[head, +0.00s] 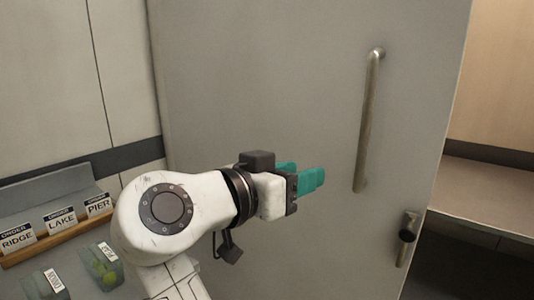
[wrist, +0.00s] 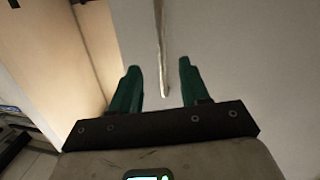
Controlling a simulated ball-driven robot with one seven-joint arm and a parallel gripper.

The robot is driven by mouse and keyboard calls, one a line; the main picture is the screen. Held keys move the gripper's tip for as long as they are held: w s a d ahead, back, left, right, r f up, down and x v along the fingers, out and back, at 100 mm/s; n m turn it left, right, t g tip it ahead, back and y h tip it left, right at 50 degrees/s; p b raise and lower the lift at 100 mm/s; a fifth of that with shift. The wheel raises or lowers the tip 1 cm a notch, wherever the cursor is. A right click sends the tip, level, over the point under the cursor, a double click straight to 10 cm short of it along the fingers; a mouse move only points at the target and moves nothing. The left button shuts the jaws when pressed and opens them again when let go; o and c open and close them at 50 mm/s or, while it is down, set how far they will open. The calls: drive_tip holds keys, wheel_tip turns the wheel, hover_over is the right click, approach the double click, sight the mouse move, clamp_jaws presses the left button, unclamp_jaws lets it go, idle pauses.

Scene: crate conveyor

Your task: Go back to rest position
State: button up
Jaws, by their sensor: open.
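My gripper (head: 305,179) is at the middle of the head view, held in front of a large grey door (head: 270,80). Its two green fingers are apart, with nothing between them; they also show in the wrist view (wrist: 160,85). A long metal handle (head: 369,120) stands upright on the door, right of my gripper and apart from it in the head view. In the wrist view the handle (wrist: 159,50) shows beyond the gap between the fingers. A dark-ended lever handle (head: 408,237) is lower on the door.
At the left, a counter holds cards marked RIDGE (head: 18,237), LAKE (head: 62,220) and PIER (head: 99,205), with two small labelled clear containers (head: 103,266) in front. Right of the door is a recess with a pale shelf (head: 490,198).

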drive_tip(key=s+d+f+n+g+y+p, duration=0.25)
drive_tip(key=d+f, duration=0.65)
drive_tip(key=f, duration=0.5)
drive_tip(key=s+d+f+n+g+y+p, duration=0.2)
drive_tip(key=s+d+f+n+g+y, duration=0.15)
drive_tip(key=d+f, duration=0.7)
drive_tip(key=s+d+f+g+y+p, duration=0.2)
drive_tip(key=s+d+f, duration=0.1)
drive_tip(key=s+f, duration=0.85)
drive_tip(key=s+f+n+g+y+p, duration=0.1)
drive_tip(key=s+f+g+y, duration=0.1)
drive_tip(key=s, duration=1.4)
wheel_tip(320, 180, down, 3)
drive_tip(key=shift+d+r+g+y+p, duration=0.15)
drive_tip(key=shift+d+g+y+p, duration=0.15)
drive_tip(key=shift+y, duration=0.6)
